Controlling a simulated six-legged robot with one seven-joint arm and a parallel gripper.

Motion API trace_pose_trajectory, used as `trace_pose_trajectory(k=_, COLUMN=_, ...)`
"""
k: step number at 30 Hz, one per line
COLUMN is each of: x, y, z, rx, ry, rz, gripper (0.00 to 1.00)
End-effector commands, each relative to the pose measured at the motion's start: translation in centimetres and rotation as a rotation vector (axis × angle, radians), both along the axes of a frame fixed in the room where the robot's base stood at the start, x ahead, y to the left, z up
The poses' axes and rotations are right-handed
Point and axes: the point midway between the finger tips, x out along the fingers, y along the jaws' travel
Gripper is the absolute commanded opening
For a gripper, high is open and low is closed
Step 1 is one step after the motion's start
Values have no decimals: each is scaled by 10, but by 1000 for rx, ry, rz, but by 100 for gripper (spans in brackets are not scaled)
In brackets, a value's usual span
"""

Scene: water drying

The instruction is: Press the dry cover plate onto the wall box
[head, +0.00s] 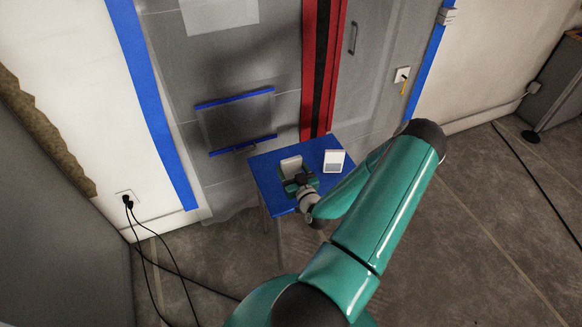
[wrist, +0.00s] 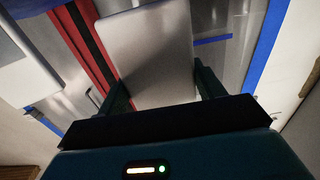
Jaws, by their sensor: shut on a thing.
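The cover plate (head: 291,165) is a pale, flat rectangle. My gripper (head: 293,177) is shut on it over the blue table; I cannot tell whether the plate touches the tabletop. In the wrist view the plate (wrist: 155,50) stands between the two dark green fingers of my gripper (wrist: 163,90), one at each side edge. A small white wall box (head: 402,74) is on the wall at upper right, with a dark spot and a yellow strip hanging below it. My gripper is well to the lower left of it.
The blue table (head: 265,174) also bears a white device with a grey panel (head: 334,161). Plastic sheeting with a red zip strip (head: 322,70) hangs behind. A socket with black plugs (head: 126,198) is at left. A black cable (head: 540,185) crosses the open floor at right.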

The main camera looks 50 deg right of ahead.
Motion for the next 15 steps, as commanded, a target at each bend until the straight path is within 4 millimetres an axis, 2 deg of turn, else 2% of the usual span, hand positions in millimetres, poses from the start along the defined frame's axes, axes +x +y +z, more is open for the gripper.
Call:
trace_pose_trajectory(k=9, x=0, y=0, z=-29, rx=1, ry=-1, rz=0, gripper=45)
trace_pose_trajectory(k=15, x=0, y=1, z=-40, rx=1, ry=0, rz=0, gripper=45)
